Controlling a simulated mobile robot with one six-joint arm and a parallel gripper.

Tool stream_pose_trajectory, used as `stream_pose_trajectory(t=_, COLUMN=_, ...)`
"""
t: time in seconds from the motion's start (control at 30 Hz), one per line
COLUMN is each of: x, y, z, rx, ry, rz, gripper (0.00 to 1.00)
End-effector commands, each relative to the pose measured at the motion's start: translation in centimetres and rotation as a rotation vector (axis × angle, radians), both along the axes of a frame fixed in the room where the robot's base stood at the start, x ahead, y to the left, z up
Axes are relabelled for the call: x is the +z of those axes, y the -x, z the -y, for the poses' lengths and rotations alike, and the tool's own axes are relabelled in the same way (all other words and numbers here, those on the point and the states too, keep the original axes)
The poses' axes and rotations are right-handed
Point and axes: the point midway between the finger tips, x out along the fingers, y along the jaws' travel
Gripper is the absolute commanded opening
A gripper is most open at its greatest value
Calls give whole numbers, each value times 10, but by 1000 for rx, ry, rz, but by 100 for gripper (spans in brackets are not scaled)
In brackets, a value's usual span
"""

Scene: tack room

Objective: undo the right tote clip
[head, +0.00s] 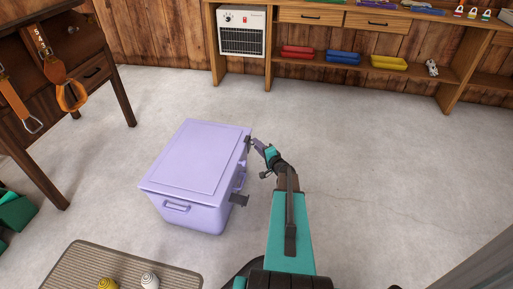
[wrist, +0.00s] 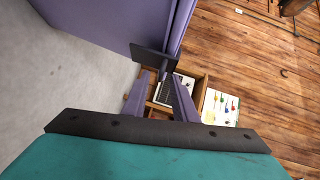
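The lavender tote (head: 200,170) stands on the floor with its lid (head: 205,155) on. Two dark clips are on its right-hand side. The far clip (head: 248,144) lies close against the wall near the lid's edge; the near clip (head: 239,200) sticks outward. My gripper (head: 259,148) is beside the far clip. In the wrist view, my gripper (wrist: 158,88) is open, its two fingers apart with nothing between them. A dark clip plate (wrist: 152,60) is just ahead of the fingertips, beside the tote's wall (wrist: 110,22). I cannot tell whether a finger touches it.
A wooden table (head: 60,80) with orange straps stands at left. A workbench (head: 350,22) with a white heater (head: 242,32) and coloured trays is behind. Floor at right is clear.

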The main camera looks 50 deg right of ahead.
Motion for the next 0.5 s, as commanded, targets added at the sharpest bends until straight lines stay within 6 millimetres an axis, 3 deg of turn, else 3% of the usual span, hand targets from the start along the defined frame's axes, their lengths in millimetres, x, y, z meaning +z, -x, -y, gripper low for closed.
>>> stream_pose_trajectory(t=0.4, x=-1, y=-5, z=2, rx=-1, ry=-1, rz=0, gripper=26)
stream_pose_trajectory(t=0.5, x=-1, y=-5, z=2, rx=-1, ry=-1, rz=0, gripper=12)
